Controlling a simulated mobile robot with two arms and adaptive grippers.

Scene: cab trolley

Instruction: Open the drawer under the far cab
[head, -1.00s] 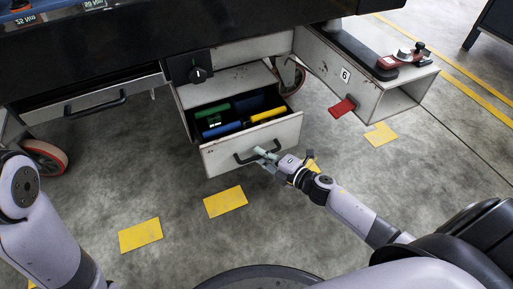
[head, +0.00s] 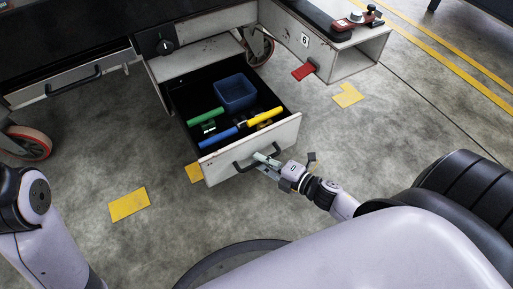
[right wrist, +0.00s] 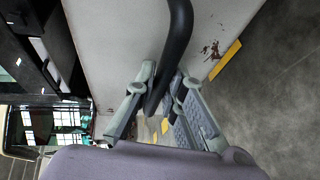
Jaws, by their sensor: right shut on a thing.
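The drawer (head: 286,133) has a light, worn front and stands well out from under the trolley in the head view. Inside it show a blue bin (head: 235,92), a green-handled tool (head: 205,117), a blue-handled tool (head: 219,138) and a yellow-handled tool (head: 265,116). My right gripper (head: 266,160) is shut on the drawer's black bar handle (head: 240,164). The handle (right wrist: 178,45) also passes between the fingers in the right wrist view. My left arm shows at the left edge, but its gripper is out of view.
A second drawer (head: 105,83) with a black handle is shut on the left. A box-like arm marked 6 (head: 304,41) with a red tab (head: 303,72) juts out at the right. Wheels (head: 28,142) stand under the trolley.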

